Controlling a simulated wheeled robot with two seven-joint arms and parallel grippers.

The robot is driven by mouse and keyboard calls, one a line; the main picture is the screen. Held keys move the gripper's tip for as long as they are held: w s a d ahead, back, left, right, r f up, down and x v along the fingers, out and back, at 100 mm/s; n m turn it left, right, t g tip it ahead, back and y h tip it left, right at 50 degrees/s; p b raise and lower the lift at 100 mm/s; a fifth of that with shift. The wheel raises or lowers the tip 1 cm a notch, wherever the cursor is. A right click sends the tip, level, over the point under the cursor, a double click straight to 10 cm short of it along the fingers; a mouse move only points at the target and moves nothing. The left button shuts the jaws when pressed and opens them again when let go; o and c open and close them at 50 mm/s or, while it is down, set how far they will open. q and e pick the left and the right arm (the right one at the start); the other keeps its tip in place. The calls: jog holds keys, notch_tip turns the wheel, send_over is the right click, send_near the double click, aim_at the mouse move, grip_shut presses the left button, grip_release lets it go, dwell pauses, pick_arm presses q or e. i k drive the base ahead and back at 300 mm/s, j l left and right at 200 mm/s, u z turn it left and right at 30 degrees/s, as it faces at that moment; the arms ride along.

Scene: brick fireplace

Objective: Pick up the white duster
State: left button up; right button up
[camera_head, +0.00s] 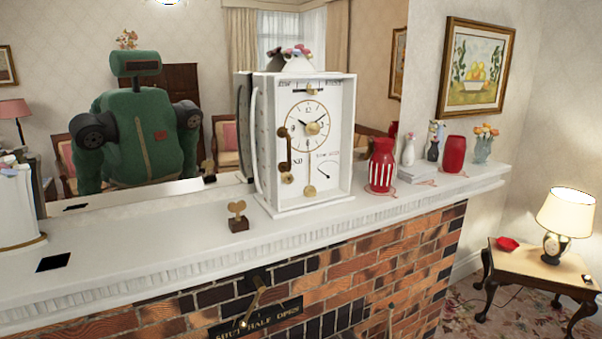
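I cannot clearly make out a white duster in the head view. A white container (17,205) is cut off by the left edge and stands on the white mantelpiece (150,230). Small pale and pinkish shapes lie at its top, too unclear to name. Neither of my grippers is in view.
A white clock box (335,150) stands mid-mantel, with a small wooden heart piece (238,217) and a black square (53,262) to its left. Red vases (381,168) and flowers stand right. A lamp (565,215) sits on a low table (530,267). A mirror is behind.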

aim_at(415, 174)
jog(key=i+l+u, duration=0.15)
jog(key=l, duration=0.55)
jog(key=l+u, duration=0.1)
jog(key=l, duration=0.6)
